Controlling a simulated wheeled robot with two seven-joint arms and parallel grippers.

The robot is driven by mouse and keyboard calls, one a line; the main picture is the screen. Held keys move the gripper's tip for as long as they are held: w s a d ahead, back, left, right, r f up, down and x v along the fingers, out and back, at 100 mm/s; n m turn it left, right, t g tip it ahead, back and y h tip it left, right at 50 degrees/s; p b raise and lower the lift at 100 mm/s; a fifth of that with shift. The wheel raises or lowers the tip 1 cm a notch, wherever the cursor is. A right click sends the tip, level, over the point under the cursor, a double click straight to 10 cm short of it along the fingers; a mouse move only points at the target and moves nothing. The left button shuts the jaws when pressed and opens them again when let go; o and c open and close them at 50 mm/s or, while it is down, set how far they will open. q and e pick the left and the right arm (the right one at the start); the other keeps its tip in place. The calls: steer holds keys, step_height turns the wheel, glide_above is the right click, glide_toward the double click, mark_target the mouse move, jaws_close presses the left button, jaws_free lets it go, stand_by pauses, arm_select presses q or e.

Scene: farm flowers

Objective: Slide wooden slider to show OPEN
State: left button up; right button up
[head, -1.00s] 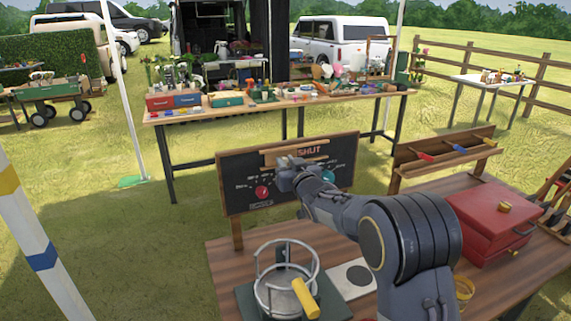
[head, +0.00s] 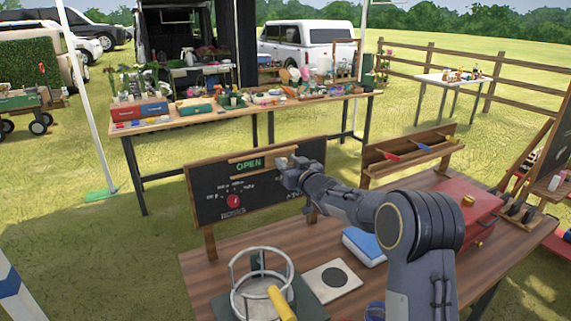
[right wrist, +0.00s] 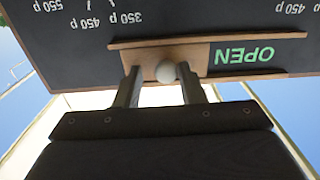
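A black chalkboard sign (head: 215,194) in a wooden frame stands at the back edge of the near table. Its green word OPEN (head: 250,164) is fully uncovered and shows upside down in the right wrist view (right wrist: 245,55). The wooden slider (right wrist: 196,58) sits between two rails, right of the word in the head view. My right gripper (head: 288,170) is at the slider. In the right wrist view its two fingers (right wrist: 161,75) stand apart on either side of the slider's pale round knob (right wrist: 166,71), with a gap at the left finger. My left gripper is out of view.
The near table holds a wire-ringed pot (head: 262,290) with a yellow handle, a white plate (head: 332,281) with a dark disc, a blue-and-white box (head: 364,247) and a red case (head: 470,205). A wooden rack (head: 410,158) stands right of the sign.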

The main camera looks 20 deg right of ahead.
steer(key=shift+o, duration=0.3)
steer(key=shift+a, duration=0.1)
steer(key=shift+s, duration=0.1)
steer(key=shift+s, duration=0.3)
steer(key=s+d+b, duration=0.1)
steer(key=s+b, duration=0.1)
steer(key=s, duration=0.5)
steer(key=shift+d, duration=0.25)
steer(key=shift+d, duration=0.1)
steer(key=s+d+f+m+g+h, duration=0.1)
steer(key=s+d+m+g+h, duration=0.15)
steer(key=s, duration=0.65)
steer(key=s+d+f+m+g+h, duration=0.1)
steer(key=s+m+g, duration=0.15)
steer(key=s, duration=0.75)
steer(key=s+a+f+g+y, duration=0.2)
steer(key=s+a+f+g, duration=0.1)
steer(key=s, duration=0.9)
steer(key=s+a+f+n+g+y, duration=0.1)
steer(key=s+a+f+g, duration=0.3)
steer(key=s, duration=0.9)
step_height(320, 180, down, 3)
steer(key=shift+a+f+y, duration=0.15)
steer(key=shift+a+y, duration=0.3)
steer(key=shift+a, duration=0.75)
